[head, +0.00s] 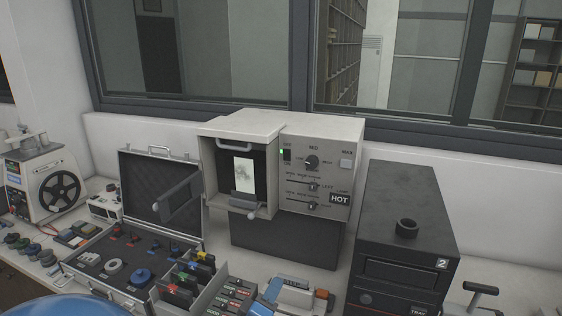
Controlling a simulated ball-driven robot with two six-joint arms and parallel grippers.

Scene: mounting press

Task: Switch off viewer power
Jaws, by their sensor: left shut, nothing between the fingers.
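The viewer (240,127) is a pale box at the middle of the counter. Its window is open, and a lit slide (244,174) glows inside. A knob (312,161) and two sliders are on the same panel. My right gripper is not in view.
An open case (165,165) with tools stands left of the viewer, and a divided tray (207,297) is in front. A black box (408,205) marked 2 stands on the right. A reel device (35,178) is at the far left. Windows are behind.

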